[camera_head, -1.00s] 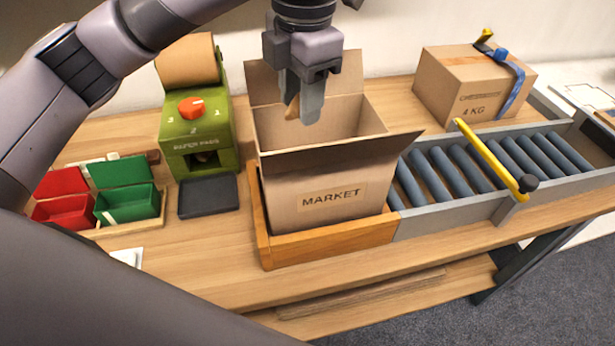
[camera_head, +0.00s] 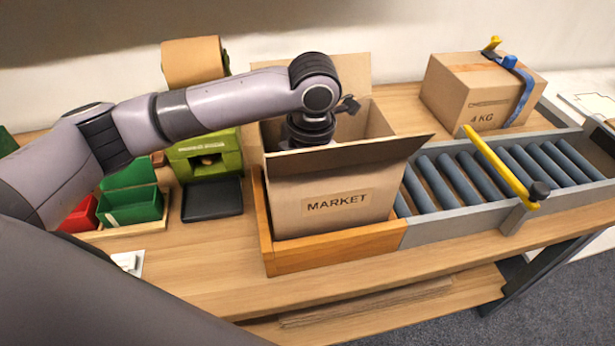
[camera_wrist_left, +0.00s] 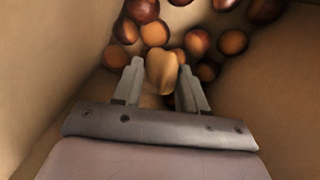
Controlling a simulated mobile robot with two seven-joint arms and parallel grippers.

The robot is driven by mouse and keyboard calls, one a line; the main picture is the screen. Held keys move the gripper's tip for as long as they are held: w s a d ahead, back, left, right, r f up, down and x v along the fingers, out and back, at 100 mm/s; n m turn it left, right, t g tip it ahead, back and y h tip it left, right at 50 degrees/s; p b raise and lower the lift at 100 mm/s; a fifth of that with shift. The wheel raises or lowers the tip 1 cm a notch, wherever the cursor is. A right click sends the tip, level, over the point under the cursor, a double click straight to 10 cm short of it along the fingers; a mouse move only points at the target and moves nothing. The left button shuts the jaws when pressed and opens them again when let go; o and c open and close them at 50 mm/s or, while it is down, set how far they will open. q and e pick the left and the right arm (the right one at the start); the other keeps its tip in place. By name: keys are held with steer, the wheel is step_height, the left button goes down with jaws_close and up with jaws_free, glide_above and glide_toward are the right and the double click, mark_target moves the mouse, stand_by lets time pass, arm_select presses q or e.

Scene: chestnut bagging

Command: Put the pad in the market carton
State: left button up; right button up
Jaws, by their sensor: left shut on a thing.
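The market carton (camera_head: 318,217) stands open in a wooden frame, its flaps spread and its label facing me. My left arm reaches over from the left and down into it, so the head view hides the fingers behind the near flap. In the left wrist view my left gripper (camera_wrist_left: 161,82) is inside the carton, shut on the pad (camera_wrist_left: 161,66), a small tan rounded piece. Several brown chestnuts (camera_wrist_left: 198,43) lie on the carton floor around and beyond the fingertips. My right gripper is not in view.
A roller conveyor (camera_head: 440,183) with a yellow bar (camera_head: 495,162) runs right from the frame. A closed 4 KG carton (camera_head: 462,92) stands behind it.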

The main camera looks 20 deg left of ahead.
arm_select(q)
steer(key=o, duration=1.1)
steer(key=shift+f, duration=0.1)
step_height(320, 180, up, 12)
steer(key=shift+s+d+r, duration=0.2)
steer(key=shift+s+d, duration=0.05)
steer(key=shift+d, duration=0.15)
